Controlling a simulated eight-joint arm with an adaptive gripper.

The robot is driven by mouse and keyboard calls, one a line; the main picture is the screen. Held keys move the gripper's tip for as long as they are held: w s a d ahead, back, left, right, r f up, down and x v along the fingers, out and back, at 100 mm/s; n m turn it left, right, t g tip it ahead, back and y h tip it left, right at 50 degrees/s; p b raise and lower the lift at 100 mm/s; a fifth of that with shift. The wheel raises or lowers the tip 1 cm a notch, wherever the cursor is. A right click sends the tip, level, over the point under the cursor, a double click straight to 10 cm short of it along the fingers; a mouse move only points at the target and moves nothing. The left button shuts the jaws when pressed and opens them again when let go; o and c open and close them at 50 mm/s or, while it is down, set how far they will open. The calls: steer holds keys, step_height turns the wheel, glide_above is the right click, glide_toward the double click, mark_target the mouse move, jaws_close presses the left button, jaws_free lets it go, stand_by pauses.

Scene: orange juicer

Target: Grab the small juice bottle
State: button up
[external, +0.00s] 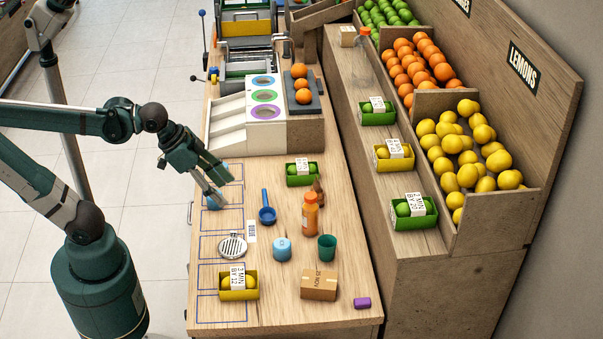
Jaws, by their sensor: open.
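A small bottle of orange juice (310,215) with an orange cap stands upright on the wooden table, right of the middle. My gripper (223,189) is open above the table's left side, to the left of the bottle and apart from it. The fingers point down and to the right, and nothing shows clearly between them. A pale blue patch shows at the lower finger; I cannot tell whether it is the fingertip or an object behind it.
Around the bottle are a blue scoop (266,210), a light blue jar (282,249), a green cup (327,247) and a green crate (301,176). A strainer (232,246), yellow crate (238,286) and cardboard box (319,285) lie nearer the front. A fruit shelf (415,255) bounds the right.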

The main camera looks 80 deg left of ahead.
steer(key=w+a+r+m+g+h+p, duration=0.1)
steer(key=w+a+r+m+g+p, duration=0.15)
steer(key=w+p, duration=0.75)
steer(key=m+h+p, duration=0.1)
steer(key=m, duration=0.2)
glide_above(309, 195)
step_height(309, 195, down, 4)
steer(key=shift+m, duration=0.25)
step_height(309, 195, down, 10)
steer(key=shift+s+a+r, duration=0.1)
steer(key=shift+a, duration=0.05)
steer(key=shift+x, duration=1.35)
steer(key=shift+b+x, duration=0.3)
steer(key=shift+x, duration=2.3)
steer(key=shift+s, duration=0.1)
